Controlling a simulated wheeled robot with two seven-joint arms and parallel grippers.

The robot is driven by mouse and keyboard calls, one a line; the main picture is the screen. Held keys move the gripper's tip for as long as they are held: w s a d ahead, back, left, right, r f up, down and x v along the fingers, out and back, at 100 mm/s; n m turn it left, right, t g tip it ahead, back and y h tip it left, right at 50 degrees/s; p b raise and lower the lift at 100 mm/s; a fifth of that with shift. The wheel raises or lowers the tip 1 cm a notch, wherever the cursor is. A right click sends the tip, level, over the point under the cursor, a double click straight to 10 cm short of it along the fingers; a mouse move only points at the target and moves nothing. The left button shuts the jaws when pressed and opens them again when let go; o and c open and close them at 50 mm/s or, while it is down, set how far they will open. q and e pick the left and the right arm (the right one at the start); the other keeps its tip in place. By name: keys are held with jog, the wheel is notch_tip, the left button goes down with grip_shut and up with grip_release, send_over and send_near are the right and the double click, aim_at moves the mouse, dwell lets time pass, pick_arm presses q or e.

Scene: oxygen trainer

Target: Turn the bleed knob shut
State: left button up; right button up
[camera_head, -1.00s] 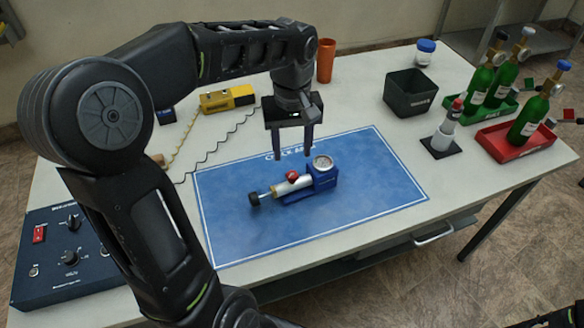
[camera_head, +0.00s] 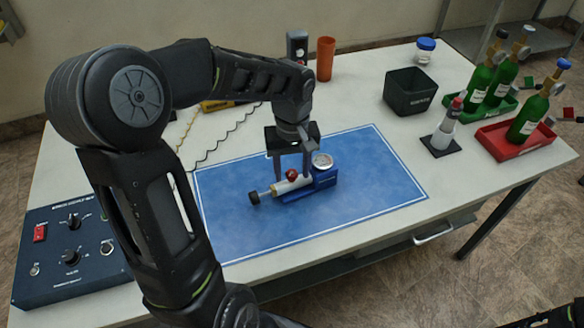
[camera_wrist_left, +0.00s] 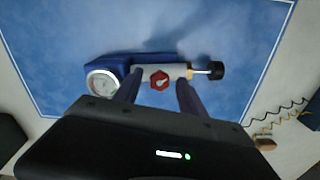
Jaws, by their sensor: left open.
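The bleed knob appears to be the red knob (camera_head: 291,174) on top of the silver cylinder of a device with a blue base (camera_head: 323,179). The device lies on the blue mat (camera_head: 372,194). In the left wrist view the knob (camera_wrist_left: 159,82) is six-sided with a pale mark. My left gripper (camera_head: 292,166) is open and points down over the device. Its fingers stand on either side of the knob, with gaps between; whether they are level with it, I cannot tell. A round gauge (camera_head: 322,160) sits beside the knob, and a black plunger end (camera_head: 253,197) is at the other end.
A black control box (camera_head: 66,255) stands at the left. A dark bin (camera_head: 409,92), an orange cup (camera_head: 325,59), a lidded jar (camera_head: 425,52) and green cylinders in a red tray (camera_head: 515,139) and green tray stand behind and right. The mat's right side is clear.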

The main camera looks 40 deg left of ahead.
pick_arm(q)
jog(key=shift+c, duration=0.6)
grip_shut()
